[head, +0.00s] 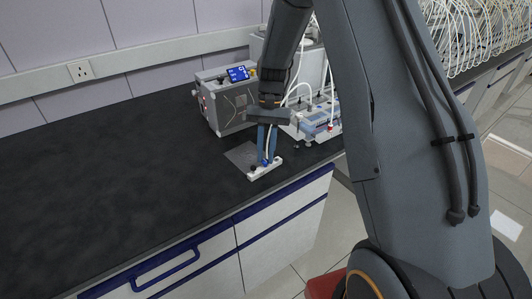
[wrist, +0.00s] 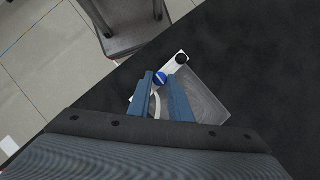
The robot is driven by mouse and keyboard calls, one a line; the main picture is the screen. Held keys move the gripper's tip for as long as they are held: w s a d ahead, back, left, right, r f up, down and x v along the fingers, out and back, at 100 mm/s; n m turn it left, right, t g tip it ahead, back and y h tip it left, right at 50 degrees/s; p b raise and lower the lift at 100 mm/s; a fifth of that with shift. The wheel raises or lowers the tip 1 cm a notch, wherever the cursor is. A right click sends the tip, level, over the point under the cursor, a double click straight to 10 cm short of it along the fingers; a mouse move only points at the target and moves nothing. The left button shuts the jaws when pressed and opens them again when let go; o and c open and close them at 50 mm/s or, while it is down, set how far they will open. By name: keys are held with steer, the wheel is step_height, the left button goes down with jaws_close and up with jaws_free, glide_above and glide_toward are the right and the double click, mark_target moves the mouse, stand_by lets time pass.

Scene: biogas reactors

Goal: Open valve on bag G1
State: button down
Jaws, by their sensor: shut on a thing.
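A flat grey bag (head: 240,154) lies on the black bench near its front edge; it also shows in the wrist view (wrist: 208,96). My gripper (head: 266,160) points down over the bar. Its two blue fingers (wrist: 161,85) are shut on the blue knob, one on each side. A white tube shows between the fingers. No label is readable, so I cannot tell whether this is G1.
A grey instrument box (head: 224,101) with a lit blue screen stands behind the bag. A smaller device (head: 320,119) with white tubes is to its right. The bench top (head: 110,180) is clear on the left. A stool (wrist: 130,30) stands beside the bench.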

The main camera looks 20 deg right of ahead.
stand_by(0.5)
steer(key=c, duration=1.6)
jaws_free()
steer(key=shift+b+v, duration=1.2)
steer(key=shift+v, duration=2.7)
steer(key=shift+w, duration=0.1)
